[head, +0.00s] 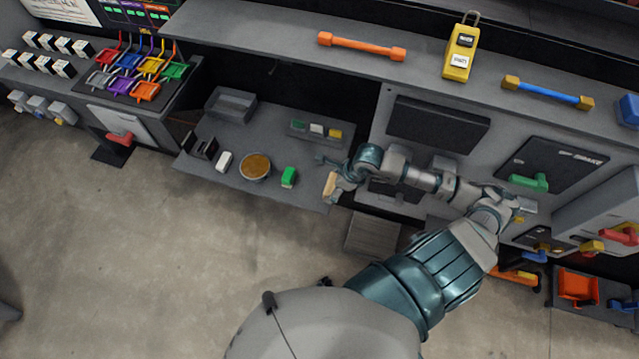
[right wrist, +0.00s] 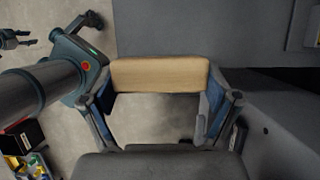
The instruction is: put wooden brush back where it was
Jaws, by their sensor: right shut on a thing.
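The wooden brush is a pale, flat block (head: 329,184) at the front right of the low grey table in the head view. My right gripper (head: 338,188) is around it. In the right wrist view the brush (right wrist: 160,75) lies crosswise between the two blue-padded fingers of the gripper (right wrist: 160,100). Its ends meet the finger pads, so the gripper is shut on it. I cannot tell whether the brush touches the table.
A panelled cabinet (head: 437,124) stands to the right. Open floor lies in front.

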